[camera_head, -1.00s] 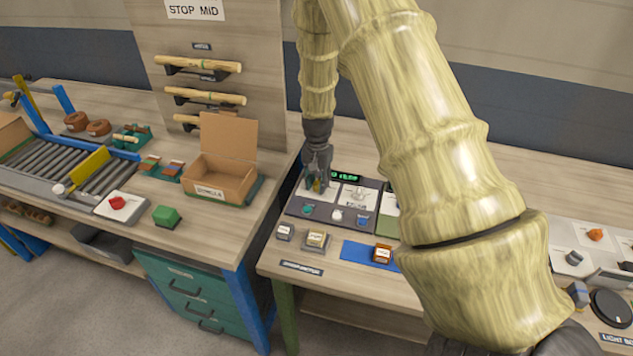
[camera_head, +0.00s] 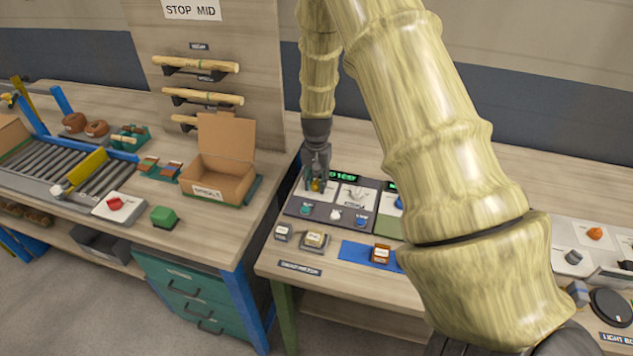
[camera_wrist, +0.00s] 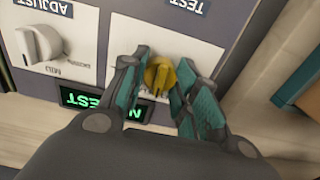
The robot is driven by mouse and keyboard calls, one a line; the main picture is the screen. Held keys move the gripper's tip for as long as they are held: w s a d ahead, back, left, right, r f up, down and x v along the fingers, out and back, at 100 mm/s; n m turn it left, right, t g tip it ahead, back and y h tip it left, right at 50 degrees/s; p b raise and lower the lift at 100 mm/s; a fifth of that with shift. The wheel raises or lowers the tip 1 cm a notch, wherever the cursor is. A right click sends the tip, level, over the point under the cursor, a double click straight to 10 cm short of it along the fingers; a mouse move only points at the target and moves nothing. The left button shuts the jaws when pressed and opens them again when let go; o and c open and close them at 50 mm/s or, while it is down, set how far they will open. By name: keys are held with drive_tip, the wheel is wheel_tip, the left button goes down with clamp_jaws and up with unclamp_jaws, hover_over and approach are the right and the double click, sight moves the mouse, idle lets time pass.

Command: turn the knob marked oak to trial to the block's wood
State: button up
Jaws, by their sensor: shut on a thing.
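A yellow knob (camera_wrist: 160,76) sits on a white plate of the control panel and shows between my fingers in the wrist view. My gripper (camera_wrist: 158,82) is shut on this yellow knob, with teal finger pads at both sides. In the head view my gripper (camera_head: 317,184) points down onto the left plate of the panel (camera_head: 292,208). The knob's label is mostly hidden by the fingers. A small wood block (camera_head: 314,240) sits on a grey pad in front of the panel. Another block (camera_head: 381,253) sits on a blue mat. Their labels are too small to read.
A white knob (camera_wrist: 42,43) on the neighbouring plate is close beside my fingers. A green-lit display (camera_wrist: 100,102) lies by the gripper. An open cardboard box (camera_head: 217,175) stands on the left bench. My arm hides part of the right bench.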

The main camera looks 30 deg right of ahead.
sight(317, 182)
drive_tip(key=n, duration=0.6)
drive_tip(key=shift+s+f+n, duration=0.3)
drive_tip(key=shift+n, duration=0.1)
idle(0.4)
drive_tip(key=o, duration=1)
drive_tip(key=shift+r, duration=0.1)
drive_tip(key=shift+o, duration=0.2)
drive_tip(key=shift+w, duration=0.1)
drive_tip(key=shift+w+r, duration=0.1)
drive_tip(key=shift+r, duration=0.1)
drive_tip(key=shift+r, duration=0.25)
wheel_tip(317, 182, up, 11)
drive_tip(key=shift+r, duration=0.1)
